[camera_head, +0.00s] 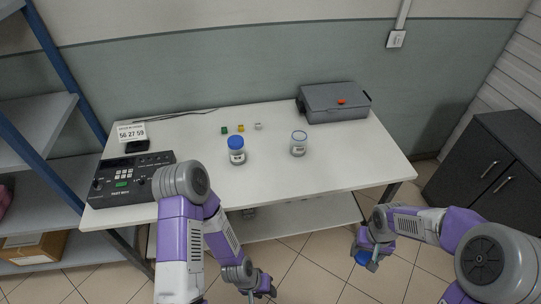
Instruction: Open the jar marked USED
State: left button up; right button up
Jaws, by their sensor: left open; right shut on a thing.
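A clear jar with a blue lid (236,143) stands upright left of the middle of the white table. A second clear jar (298,144) stands to its right, and no blue lid shows on it. Both jars carry a small white label, too small to read here, so I cannot tell which is marked USED. My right gripper (370,260) is shut on a round blue lid (362,258), in front of the table and over the floor. My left gripper (260,291) is open, low in front of the table, away from both jars.
On the white table (345,160), a black device (125,181) stands at the left, a number card (131,132) behind it. Small green, yellow and white blocks (240,128) lie behind the jars. A grey case (335,102) sits at back right. The table's front right is clear.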

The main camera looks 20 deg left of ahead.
aim_at(299, 143)
jog(key=z, duration=0.4)
jog(key=k, duration=0.9)
jog(key=u, duration=0.5)
jog(key=i, duration=0.75)
jog(key=u, duration=1.2)
jog(key=i, duration=0.7)
